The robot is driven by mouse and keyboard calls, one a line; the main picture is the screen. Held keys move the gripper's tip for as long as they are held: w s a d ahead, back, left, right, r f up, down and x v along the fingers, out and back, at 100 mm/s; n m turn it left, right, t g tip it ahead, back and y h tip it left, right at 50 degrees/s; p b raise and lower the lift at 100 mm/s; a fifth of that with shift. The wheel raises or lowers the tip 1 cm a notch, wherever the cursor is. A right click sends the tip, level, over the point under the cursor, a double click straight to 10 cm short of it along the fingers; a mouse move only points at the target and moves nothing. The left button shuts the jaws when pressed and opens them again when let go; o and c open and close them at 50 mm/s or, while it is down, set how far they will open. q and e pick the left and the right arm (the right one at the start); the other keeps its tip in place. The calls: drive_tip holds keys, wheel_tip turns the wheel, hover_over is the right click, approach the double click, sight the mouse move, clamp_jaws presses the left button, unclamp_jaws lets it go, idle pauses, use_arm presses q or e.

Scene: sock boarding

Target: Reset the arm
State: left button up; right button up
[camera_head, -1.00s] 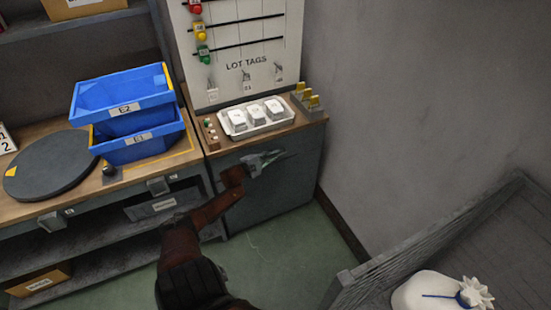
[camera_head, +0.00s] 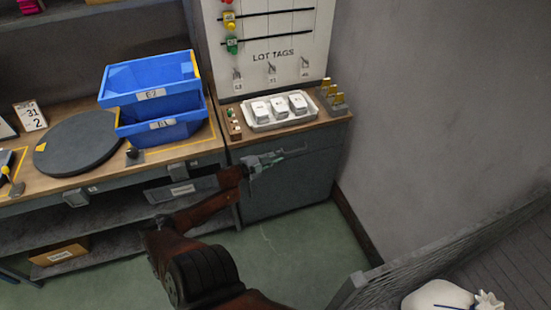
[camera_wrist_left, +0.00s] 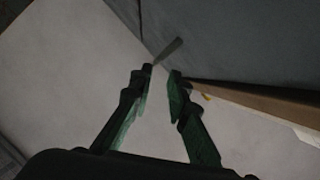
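My left gripper (camera_head: 290,155) is in front of the grey cabinet below the wooden counter, apart from the items on top. In the left wrist view its two green-black fingers (camera_wrist_left: 162,75) stand apart with a gap between the tips. A thin grey sliver (camera_wrist_left: 168,50) shows just beyond the left fingertip; I cannot tell whether it is part of the finger or something behind. No object shows held between the fingers. My right gripper is in neither view.
A white tray (camera_head: 250,126) with several white packs sits on the counter under the lot tags board (camera_head: 310,40). Stacked blue bins (camera_head: 165,103) and a dark round turntable (camera_head: 60,160) are at left. A grey slatted container (camera_head: 365,288) with a white sack (camera_head: 440,297) is at lower right.

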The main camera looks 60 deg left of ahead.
use_arm(q)
drive_tip(key=shift+s+d+r, duration=0.15)
drive_tip(key=shift+s, duration=0.35)
